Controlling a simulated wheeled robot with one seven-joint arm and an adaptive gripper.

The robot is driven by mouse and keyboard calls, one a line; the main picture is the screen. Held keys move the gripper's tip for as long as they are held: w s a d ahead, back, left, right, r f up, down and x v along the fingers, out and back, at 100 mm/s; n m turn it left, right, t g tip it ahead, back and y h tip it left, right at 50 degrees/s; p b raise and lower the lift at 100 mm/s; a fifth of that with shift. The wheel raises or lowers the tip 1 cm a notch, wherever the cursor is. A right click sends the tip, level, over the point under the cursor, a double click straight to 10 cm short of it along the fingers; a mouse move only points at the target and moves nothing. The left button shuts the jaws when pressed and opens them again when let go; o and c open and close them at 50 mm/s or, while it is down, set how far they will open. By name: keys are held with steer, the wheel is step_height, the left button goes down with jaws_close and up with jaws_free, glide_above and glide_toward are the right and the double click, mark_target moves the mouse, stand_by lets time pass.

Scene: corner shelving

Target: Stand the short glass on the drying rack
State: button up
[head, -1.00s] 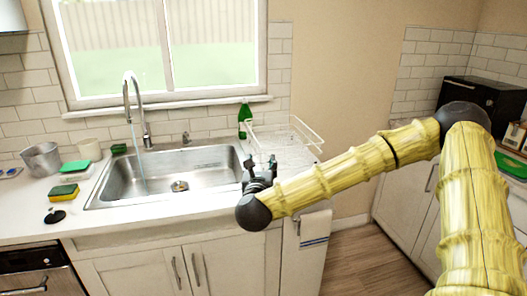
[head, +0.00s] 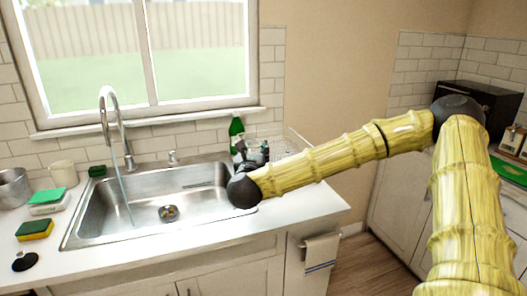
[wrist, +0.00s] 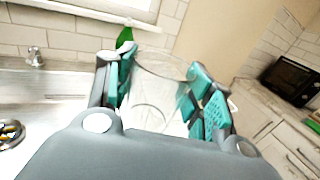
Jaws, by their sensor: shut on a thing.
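My gripper (head: 252,154) is at the right side of the sink, in front of the drying rack. In the wrist view my gripper (wrist: 162,85) has its teal fingers closed on either side of a clear glass (wrist: 158,92). The glass is see-through and faint, and its lower part is hidden behind the gripper body. In the head view I cannot make out the glass. The white wire drying rack (head: 292,141) stands on the counter right of the sink, partly hidden by my gripper and arm. I cannot tell whether the glass touches the rack.
A green bottle (head: 237,132) stands at the wall beside the rack. The steel sink (head: 150,205) has its tap (head: 110,120) running. A yellow-green sponge (head: 35,229), a cup (head: 63,173) and a metal pot (head: 13,188) are at the left. The front right counter (head: 310,208) is clear.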

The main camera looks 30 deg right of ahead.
steer(key=w+d+f+p, duration=0.4)
steer(key=w+d+p, duration=0.1)
steer(key=w+d, duration=0.3)
steer(key=shift+d+f, duration=0.4)
steer(key=shift+d, duration=0.2)
steer(key=shift+f+b, duration=0.6)
steer(key=shift+b, duration=0.4)
steer(key=o, duration=1.2)
steer(key=shift+o, duration=0.2)
steer(key=shift+r, duration=0.1)
